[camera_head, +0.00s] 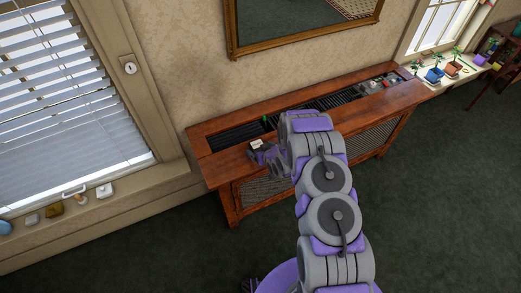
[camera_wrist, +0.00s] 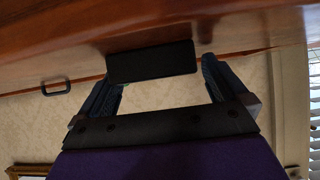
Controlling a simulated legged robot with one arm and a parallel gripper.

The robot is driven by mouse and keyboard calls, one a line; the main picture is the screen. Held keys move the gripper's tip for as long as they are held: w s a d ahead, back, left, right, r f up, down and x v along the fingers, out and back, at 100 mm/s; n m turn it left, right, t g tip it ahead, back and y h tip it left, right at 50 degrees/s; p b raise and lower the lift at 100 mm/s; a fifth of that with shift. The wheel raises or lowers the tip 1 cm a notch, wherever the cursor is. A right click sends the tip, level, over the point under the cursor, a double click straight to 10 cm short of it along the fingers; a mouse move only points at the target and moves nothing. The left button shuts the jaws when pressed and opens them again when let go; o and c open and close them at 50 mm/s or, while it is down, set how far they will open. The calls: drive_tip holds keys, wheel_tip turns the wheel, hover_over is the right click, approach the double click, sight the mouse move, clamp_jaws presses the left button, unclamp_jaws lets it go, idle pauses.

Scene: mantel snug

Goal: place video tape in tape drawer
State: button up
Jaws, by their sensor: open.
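A flat black block (camera_wrist: 150,62), which looks like the video tape, shows in the wrist view against the wooden top of the cabinet. My gripper (camera_wrist: 158,72) is open, with one finger at each side of the block. The left finger is close to its left end; a gap shows on the right. I cannot tell whether a finger touches it. In the head view my gripper (camera_head: 264,156) is over the left front part of the wooden cabinet (camera_head: 225,165), beside a small whitish item (camera_head: 255,143). I cannot make out a tape drawer in either view.
A dark handle-shaped thing (camera_wrist: 56,87) is left of the block in the wrist view. A small green item (camera_head: 264,118) and a cluster of small things (camera_head: 380,82) are on the cabinet. Small objects line the left window sill (camera_head: 130,195).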

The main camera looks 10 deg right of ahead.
drive_tip(key=shift+r, duration=0.1)
drive_tip(key=shift+s+d+r, duration=0.1)
drive_tip(key=shift+s+r, duration=0.05)
drive_tip(key=shift+s, duration=0.05)
drive_tip(key=p+v, duration=0.2)
drive_tip(key=v, duration=0.9)
drive_tip(key=shift+s, duration=0.2)
drive_tip(key=shift+d+r, duration=0.15)
drive_tip(key=shift+r, duration=0.1)
